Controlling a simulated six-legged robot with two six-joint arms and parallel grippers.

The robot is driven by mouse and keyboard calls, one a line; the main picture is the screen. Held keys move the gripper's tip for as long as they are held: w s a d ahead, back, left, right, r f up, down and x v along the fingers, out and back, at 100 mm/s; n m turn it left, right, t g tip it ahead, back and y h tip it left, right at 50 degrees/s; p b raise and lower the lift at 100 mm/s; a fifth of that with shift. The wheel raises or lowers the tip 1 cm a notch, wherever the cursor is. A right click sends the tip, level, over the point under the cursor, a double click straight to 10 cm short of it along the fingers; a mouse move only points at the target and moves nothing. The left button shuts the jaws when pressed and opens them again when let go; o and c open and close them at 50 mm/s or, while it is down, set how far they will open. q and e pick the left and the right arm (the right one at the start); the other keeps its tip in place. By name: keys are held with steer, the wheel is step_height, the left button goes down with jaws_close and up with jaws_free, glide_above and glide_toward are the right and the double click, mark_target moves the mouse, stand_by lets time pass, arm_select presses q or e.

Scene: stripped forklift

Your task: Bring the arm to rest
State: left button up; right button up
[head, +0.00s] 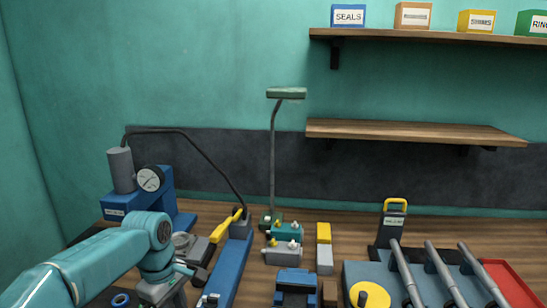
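My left arm (110,262), teal with dark joints, comes in from the lower left and bends down at its elbow over the left side of the bench. My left gripper (172,292) is low in the picture, left of a long blue bar-shaped fixture (229,268). It is small and partly cut off by the bottom edge, so its fingers and any hold are unclear. My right arm and gripper are out of view.
A blue press with a gauge (150,178) stands at the back left. A green lamp (273,160) rises behind small valve blocks (286,232). Grey cylinder rods (438,270) lie at right beside a red tray (510,285).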

arm_select(q)
steer(key=s+d+f+m+h, duration=0.1)
steer(key=s+d+f+m, duration=0.1)
steer(key=f, duration=0.6)
steer(key=s+d+f+m+h, duration=0.1)
steer(key=s+d+f+m, duration=0.15)
steer(key=f, duration=0.55)
steer(key=s+d+f+m, duration=0.2)
steer(key=s+f, duration=0.1)
steer(key=f, duration=0.4)
steer(key=s+d+f+m, duration=0.1)
steer(key=s+f+m, duration=0.1)
steer(key=s+f, duration=0.3)
steer(key=s+d+f+m+h, duration=0.1)
steer(key=s+f, duration=0.3)
steer(key=s, duration=0.8)
steer(key=shift+s+d+f+m, duration=0.35)
steer(key=shift+d+m, duration=0.1)
steer(key=shift+m, duration=0.3)
